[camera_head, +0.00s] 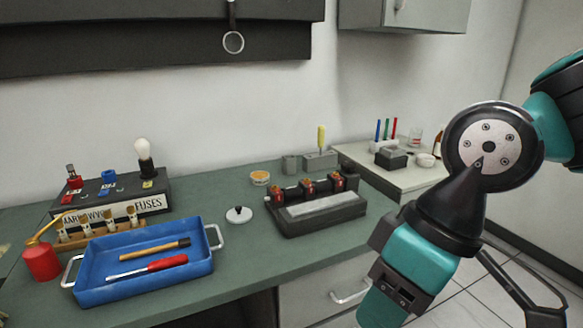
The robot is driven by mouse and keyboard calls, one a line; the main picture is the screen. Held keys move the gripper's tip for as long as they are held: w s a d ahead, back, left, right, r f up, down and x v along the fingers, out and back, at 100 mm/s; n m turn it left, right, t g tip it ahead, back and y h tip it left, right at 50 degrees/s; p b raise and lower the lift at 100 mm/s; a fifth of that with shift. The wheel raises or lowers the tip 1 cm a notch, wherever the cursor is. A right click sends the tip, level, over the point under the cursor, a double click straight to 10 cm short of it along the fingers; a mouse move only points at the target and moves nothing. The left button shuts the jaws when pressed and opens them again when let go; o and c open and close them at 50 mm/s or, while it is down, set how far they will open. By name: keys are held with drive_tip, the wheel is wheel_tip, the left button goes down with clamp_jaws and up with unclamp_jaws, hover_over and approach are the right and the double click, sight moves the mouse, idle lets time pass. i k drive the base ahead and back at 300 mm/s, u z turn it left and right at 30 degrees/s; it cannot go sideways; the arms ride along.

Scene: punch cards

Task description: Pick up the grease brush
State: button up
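A wooden-handled tool with a dark tip (150,250), which looks like the grease brush, lies in the blue tray (200,268) on the green workbench at the left. Its dark end points right. A red-handled screwdriver (165,263) lies just in front of it in the same tray, close to it. My teal and black arm stands at the right of the view, well away from the tray. The fingertips of my gripper cannot be made out.
Behind the tray is a fuse box (120,195) with a bulb. A red oil can (41,259) stands at its left. The bench front between tray and arm is clear.

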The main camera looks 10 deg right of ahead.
sight(185, 242)
drive_tip(key=u, duration=2.5)
drive_tip(key=i, duration=1.8)
drive_tip(key=z, duration=2.1)
